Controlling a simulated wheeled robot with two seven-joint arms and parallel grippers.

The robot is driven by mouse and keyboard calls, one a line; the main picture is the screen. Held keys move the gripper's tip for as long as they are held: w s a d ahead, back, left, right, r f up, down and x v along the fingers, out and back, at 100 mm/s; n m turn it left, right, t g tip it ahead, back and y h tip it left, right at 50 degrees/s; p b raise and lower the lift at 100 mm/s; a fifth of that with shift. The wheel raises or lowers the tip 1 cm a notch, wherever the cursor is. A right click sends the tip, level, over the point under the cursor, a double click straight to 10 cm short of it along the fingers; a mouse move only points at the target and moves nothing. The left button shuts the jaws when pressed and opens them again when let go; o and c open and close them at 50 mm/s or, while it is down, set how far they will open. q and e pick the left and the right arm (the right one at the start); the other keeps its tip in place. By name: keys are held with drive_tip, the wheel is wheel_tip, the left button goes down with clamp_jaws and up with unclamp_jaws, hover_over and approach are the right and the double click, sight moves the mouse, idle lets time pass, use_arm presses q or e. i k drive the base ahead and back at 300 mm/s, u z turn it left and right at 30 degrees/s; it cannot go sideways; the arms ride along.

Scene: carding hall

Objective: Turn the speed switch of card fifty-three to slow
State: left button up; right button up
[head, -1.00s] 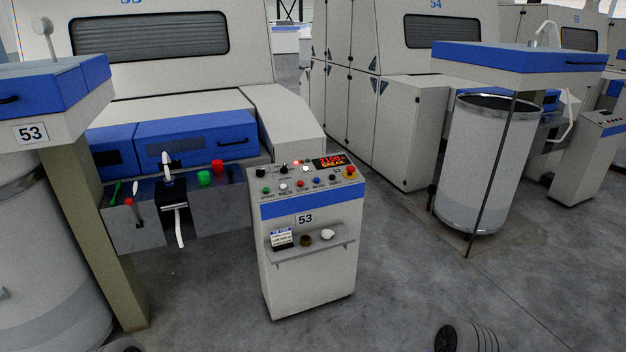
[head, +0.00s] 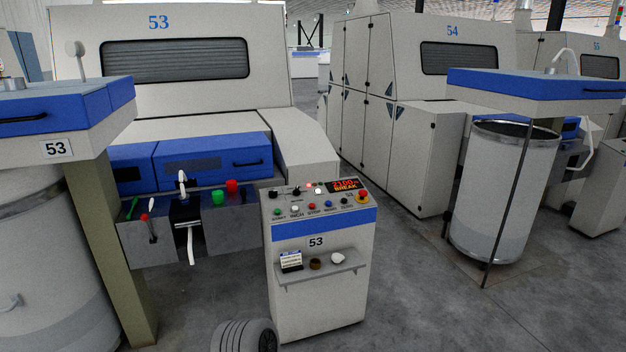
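The control stand of card fifty-three (head: 316,275) stands right of centre in the head view, with a blue band and the number 53 on its front. Its sloped top panel carries two black rotary knobs at the back left, one of them here (head: 297,191); their labels are too small to read, so I cannot tell which is the speed switch or how it is set. A red display (head: 343,185) reads BREAK under a number. A row of coloured buttons and a red emergency button (head: 362,196) sit along the panel. Neither gripper shows clearly.
A shelf (head: 340,270) on the stand holds a small label box, a brown ring and a white lump. The card's delivery head with red and green parts (head: 218,197) is left of the stand. A can (head: 500,190) stands at right. Grey floor (head: 420,310) lies open between.

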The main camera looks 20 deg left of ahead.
sight(273, 194)
drive_tip(key=u, duration=0.2)
drive_tip(key=i, duration=2)
drive_tip(key=u, duration=0.95)
